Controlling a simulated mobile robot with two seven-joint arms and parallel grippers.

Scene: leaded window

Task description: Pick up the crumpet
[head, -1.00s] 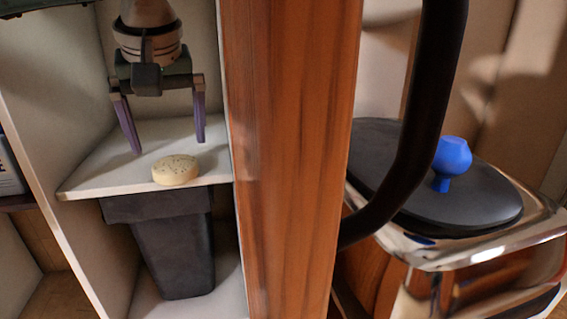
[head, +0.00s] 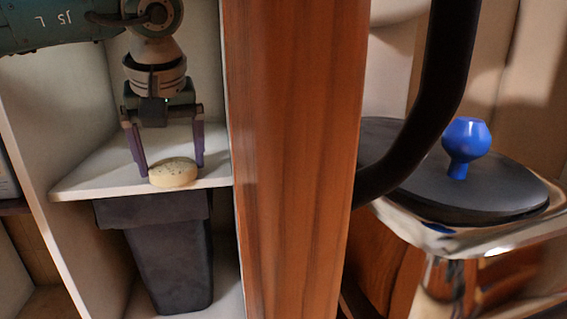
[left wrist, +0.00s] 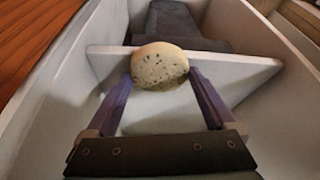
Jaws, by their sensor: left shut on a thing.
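The crumpet (head: 174,173) is a round, pale bun with dark specks on top. It is at the front edge of a white shelf in the head view. My left gripper (head: 171,168) reaches down over it, with one purple finger on each side. In the left wrist view the crumpet (left wrist: 159,66) sits between the two fingertips, and the gripper (left wrist: 160,78) is shut on it. I cannot tell whether the crumpet is clear of the shelf. My right gripper is not in view.
The white shelf (head: 100,180) has upright side walls close to my left arm. A dark bin (head: 170,260) stands below it. A wooden post (head: 290,150) rises to the right. Beyond it, a blue goblet-shaped object (head: 465,140) stands on a dark oval lid (head: 500,195).

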